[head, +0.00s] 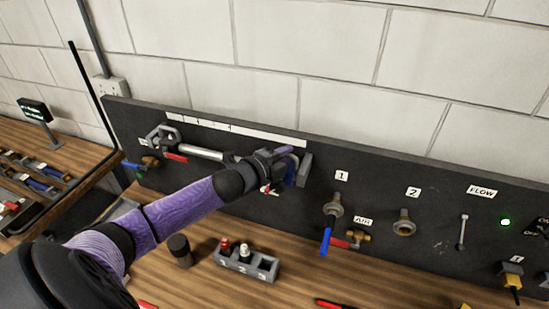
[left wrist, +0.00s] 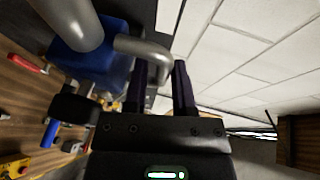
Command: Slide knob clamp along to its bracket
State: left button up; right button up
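The knob clamp is a blue block (head: 291,172) on a grey rod (head: 200,152) along the dark wall panel. It is at the rod's right end, close beside the grey end bracket (head: 304,171); I cannot tell whether they touch. In the left wrist view the blue block (left wrist: 110,68) has a bent grey handle (left wrist: 143,47). My left gripper (head: 282,154) is at the clamp, its dark fingers (left wrist: 162,80) on both sides of the handle's end, apparently shut on it. My gripper partly hides the clamp in the head view. My right gripper is not in view.
A grey bracket (head: 160,137) stands at the rod's left end, below a white scale strip (head: 235,129). To the right are a blue-handled valve (head: 328,232) and other fittings. A numbered holder (head: 247,262) and a dark cylinder (head: 180,250) stand on the wooden bench below.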

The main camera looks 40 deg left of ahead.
pick_arm(q)
jog(key=v, duration=0.9)
